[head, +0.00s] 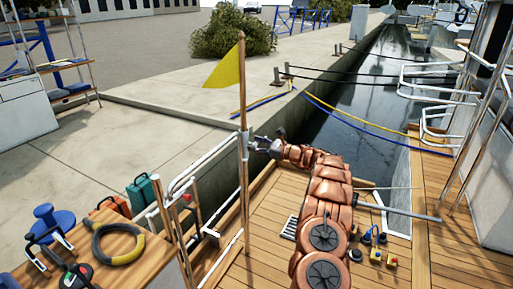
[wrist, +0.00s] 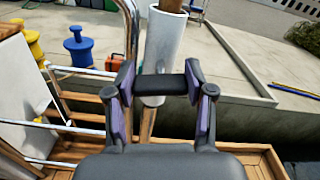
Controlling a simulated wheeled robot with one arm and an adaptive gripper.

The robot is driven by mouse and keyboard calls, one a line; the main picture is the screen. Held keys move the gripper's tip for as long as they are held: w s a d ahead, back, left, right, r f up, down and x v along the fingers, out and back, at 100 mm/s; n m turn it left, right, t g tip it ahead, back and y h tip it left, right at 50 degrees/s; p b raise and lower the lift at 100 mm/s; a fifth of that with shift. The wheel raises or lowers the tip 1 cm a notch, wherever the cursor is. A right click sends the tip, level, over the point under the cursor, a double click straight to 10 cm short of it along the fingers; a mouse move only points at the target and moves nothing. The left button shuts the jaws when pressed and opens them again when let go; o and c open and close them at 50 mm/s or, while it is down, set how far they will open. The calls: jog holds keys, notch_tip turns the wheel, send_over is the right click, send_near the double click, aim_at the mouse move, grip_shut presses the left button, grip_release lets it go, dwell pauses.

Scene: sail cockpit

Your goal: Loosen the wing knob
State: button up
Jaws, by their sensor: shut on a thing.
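The wing knob (wrist: 160,86) is a dark bar on the front of a white tubular socket (wrist: 165,45) in the wrist view. The socket holds a wooden pole (head: 242,85) that stands upright and carries a yellow flag (head: 226,68). My gripper (wrist: 160,80) has its two purple-padded fingers on either side of the knob, shut on its ends. In the head view my gripper (head: 262,143) reaches the pole from the right at socket height. The knob is too small and too covered to make out there.
A metal rail (head: 190,165) and boarding ladder stand close left of the socket. A wooden bench (head: 120,255) with a coiled yellow-black hose (head: 118,243) is at lower left. Teak deck (head: 262,215) lies below; dark water (head: 350,95) and mooring lines lie beyond.

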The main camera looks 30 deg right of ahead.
jog(key=n+b, duration=0.1)
jog(key=n, duration=0.1)
jog(key=n+b, duration=0.1)
jog(key=b, duration=0.1)
jog(key=shift+a+f+n, duration=0.15)
jog(key=shift+f+n, duration=0.25)
jog(key=n+b, duration=0.4)
jog(key=b, duration=0.1)
jog(key=shift+a+f+n, duration=0.1)
jog(key=shift+n, duration=0.2)
jog(key=n+b, duration=0.4)
jog(key=shift+s+n+b, duration=0.1)
jog(key=shift+n+b, duration=1.25)
jog(key=shift+n, duration=0.15)
jog(key=o, duration=1.2)
jog(key=shift+r, duration=0.2)
jog(key=shift+c, duration=0.2)
jog(key=v, duration=1.2)
